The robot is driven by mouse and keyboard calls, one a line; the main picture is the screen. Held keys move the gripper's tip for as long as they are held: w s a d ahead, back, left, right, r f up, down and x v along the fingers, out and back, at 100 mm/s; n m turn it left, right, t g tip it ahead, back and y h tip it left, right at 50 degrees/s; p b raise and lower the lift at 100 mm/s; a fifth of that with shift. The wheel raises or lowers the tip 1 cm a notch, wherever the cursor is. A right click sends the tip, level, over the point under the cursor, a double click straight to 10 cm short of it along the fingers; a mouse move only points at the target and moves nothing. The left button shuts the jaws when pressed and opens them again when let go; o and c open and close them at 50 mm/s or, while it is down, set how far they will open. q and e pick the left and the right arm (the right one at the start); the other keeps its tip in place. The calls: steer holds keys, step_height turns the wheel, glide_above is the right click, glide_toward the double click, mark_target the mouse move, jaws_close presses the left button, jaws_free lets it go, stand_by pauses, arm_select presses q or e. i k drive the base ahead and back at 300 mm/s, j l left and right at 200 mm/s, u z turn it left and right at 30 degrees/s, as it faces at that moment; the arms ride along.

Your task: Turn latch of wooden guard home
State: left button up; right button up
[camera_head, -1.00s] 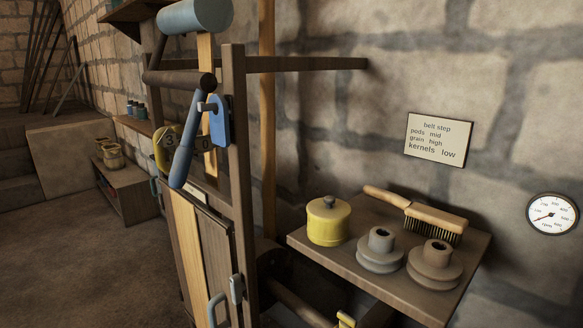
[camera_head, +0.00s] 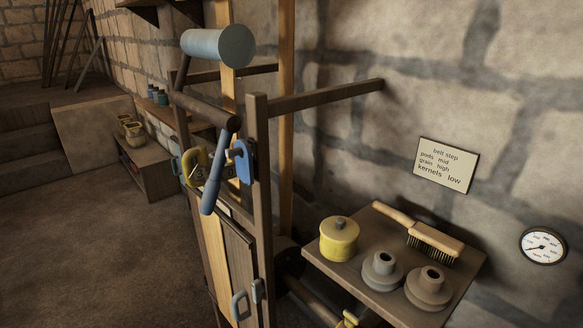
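The wooden guard (camera_head: 239,262) is a plank door low in the timber frame, left of the shelf, and it looks closed against the post. A pale grey-blue pull handle (camera_head: 239,307) is on its face near the bottom edge of the view. A small grey latch piece (camera_head: 257,290) sits beside the handle at the post. It looks roughly upright, but I cannot tell whether it is fully turned. Neither of my grippers shows in the head view.
A blue lever (camera_head: 212,184), a blue padlock-shaped tag (camera_head: 243,162) and a yellow one (camera_head: 195,165) hang above the guard. The shelf (camera_head: 385,303) right of the frame holds a yellow pot (camera_head: 339,239), two grey pulleys (camera_head: 382,271) and a brush (camera_head: 434,238). Floor at left is clear.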

mark_target(257, 289)
steer(key=i+j+z, duration=0.15)
steer(key=j+z, duration=0.15)
steer(key=j, duration=0.6)
steer(key=i+j+z, duration=0.1)
steer(key=j+z, duration=0.25)
steer(key=j, duration=0.55)
